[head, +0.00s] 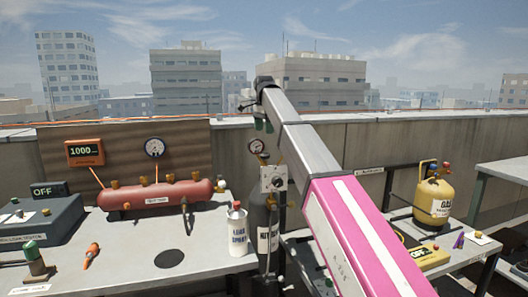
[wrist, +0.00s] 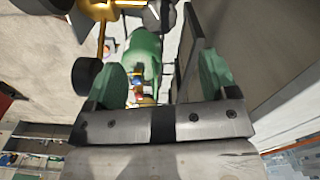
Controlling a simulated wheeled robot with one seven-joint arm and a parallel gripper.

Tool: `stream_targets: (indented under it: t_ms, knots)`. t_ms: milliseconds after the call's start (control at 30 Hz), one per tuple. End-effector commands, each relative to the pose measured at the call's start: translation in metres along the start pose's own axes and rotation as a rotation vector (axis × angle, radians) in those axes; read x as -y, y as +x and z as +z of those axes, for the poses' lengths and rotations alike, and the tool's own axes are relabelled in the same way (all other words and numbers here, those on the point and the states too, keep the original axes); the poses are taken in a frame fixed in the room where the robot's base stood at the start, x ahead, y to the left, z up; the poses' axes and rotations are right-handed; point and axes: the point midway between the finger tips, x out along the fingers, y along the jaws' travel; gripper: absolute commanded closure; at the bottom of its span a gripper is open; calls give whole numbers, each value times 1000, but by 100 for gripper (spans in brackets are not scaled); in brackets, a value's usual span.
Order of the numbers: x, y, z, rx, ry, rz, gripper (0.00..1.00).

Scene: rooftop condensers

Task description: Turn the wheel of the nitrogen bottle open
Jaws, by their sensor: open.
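The dark grey nitrogen bottle (head: 258,216) stands upright at the gap between the tables in the head view. It has a white label and a round gauge (head: 257,146) at its top. My gripper (head: 263,126) is above the bottle top, pointing down, with green pads. In the wrist view, my gripper (wrist: 163,82) is open, its two green pads apart. A green rounded part (wrist: 146,50) shows between and beyond the pads, with brass fittings and a black knob (wrist: 87,77) at the left. I cannot tell whether this green part is the wheel. In the head view the wheel is not clear.
A red tank (head: 158,194) with brass fittings lies on the left table (head: 208,262). A yellow gas bottle (head: 433,201) stands on the right table. A parapet wall runs behind.

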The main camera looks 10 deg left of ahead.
Motion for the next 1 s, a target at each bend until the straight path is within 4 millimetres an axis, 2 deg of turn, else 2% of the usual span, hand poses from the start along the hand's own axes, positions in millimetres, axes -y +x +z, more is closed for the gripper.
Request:
stream_targets:
  t_ms: [100,200,467,1000]
  knots:
    - [-1,0,1,0,190,0,21]
    - [-1,0,1,0,309,0,21]
    - [-1,8,1,0,410,1,21]
    - [-2,92,1,0,406,2,21]
